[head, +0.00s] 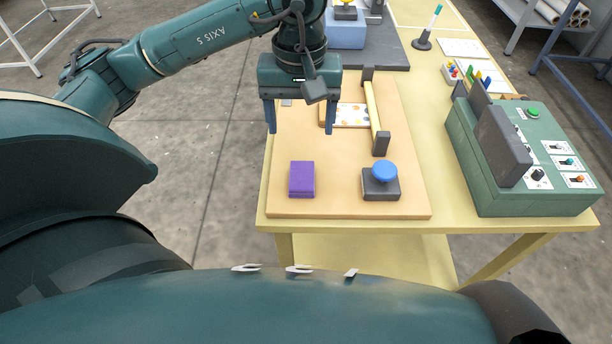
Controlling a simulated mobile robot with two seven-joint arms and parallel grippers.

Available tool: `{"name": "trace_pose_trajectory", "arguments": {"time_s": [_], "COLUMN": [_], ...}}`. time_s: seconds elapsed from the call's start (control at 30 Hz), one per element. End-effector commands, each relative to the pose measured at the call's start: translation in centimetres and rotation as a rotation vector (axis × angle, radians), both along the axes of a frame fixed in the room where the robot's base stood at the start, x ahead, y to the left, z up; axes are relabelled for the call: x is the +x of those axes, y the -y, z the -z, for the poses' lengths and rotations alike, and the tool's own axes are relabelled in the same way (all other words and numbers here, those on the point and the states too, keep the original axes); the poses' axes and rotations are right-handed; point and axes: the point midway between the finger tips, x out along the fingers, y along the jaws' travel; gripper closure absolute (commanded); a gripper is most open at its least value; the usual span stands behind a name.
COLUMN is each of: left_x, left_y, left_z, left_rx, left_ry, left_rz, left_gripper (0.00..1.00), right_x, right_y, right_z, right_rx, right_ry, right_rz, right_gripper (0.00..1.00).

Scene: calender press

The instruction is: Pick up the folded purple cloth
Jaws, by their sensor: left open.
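The folded purple cloth (302,180) lies on the tan board (345,210) near its front left corner, in the head view. It is a small upright-edged block shape with nothing on top of it. My left gripper (299,131) points down over the board's left part, behind the cloth in the picture. Its two fingers are wide apart, and nothing shows between them. It is apart from the cloth. My right gripper does not show.
A dark block with a blue knob (384,171) stands right of the cloth. A yellow bar on dark posts (376,115) and a dotted card (351,115) are behind. A green control box (530,175) stands at the right. The board between cloth and knob is clear.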

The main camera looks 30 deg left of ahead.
Motion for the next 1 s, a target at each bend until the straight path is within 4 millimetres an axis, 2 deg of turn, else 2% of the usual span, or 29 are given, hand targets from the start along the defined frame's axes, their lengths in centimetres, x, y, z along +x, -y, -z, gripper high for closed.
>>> {"name": "trace_pose_trajectory", "arguments": {"time_s": [0.1,0.3,0.57,0.8,1.0], "left_x": [-0.2,-0.1,-0.3,-0.5,-0.5], "left_y": [0.0,0.1,0.2,0.4,0.4], "left_z": [2.4,5.8,7.8,11.3,12.2], "left_rx": [-0.002,-0.004,-0.006,-0.007,-0.007], "left_ry": [-0.008,-0.006,-0.007,-0.007,-0.004], "left_rz": [0.000,-0.001,-0.001,-0.001,0.000], "left_gripper": [0.29,0.29,0.29,0.29,0.29], "right_x": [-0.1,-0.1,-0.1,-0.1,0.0], "right_y": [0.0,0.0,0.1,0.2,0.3], "right_z": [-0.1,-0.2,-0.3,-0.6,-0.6], "right_rx": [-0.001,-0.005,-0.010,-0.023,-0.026], "right_ry": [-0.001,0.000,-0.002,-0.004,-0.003], "right_rz": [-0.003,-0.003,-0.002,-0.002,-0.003], "right_gripper": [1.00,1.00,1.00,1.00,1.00]}}
